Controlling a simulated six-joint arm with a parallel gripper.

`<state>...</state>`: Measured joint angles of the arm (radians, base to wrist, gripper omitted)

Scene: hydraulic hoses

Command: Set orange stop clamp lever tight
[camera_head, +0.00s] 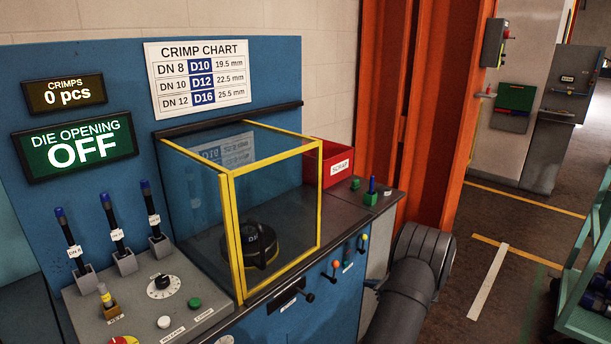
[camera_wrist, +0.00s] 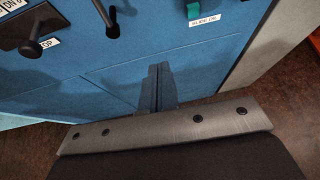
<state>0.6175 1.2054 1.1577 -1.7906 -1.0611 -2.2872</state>
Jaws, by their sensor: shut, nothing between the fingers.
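A small lever with an orange knob (camera_head: 335,265) sits on the blue front of the bench in the camera_head view, right of a black knob (camera_head: 310,297) on a slotted plate. I cannot read the labels beside them there, and the lever's exact angle is too small to tell. My gripper (camera_wrist: 158,68) is shut and empty before the blue panel, below and right of these parts.
Another small lever (camera_head: 363,241) is farther right on the front. A clear guard box with yellow edges (camera_head: 230,230) and a red scrap bin (camera_head: 332,168) stand on the bench. An orange column (camera_head: 430,130) stands behind; a green cart (camera_head: 582,300) is at far right.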

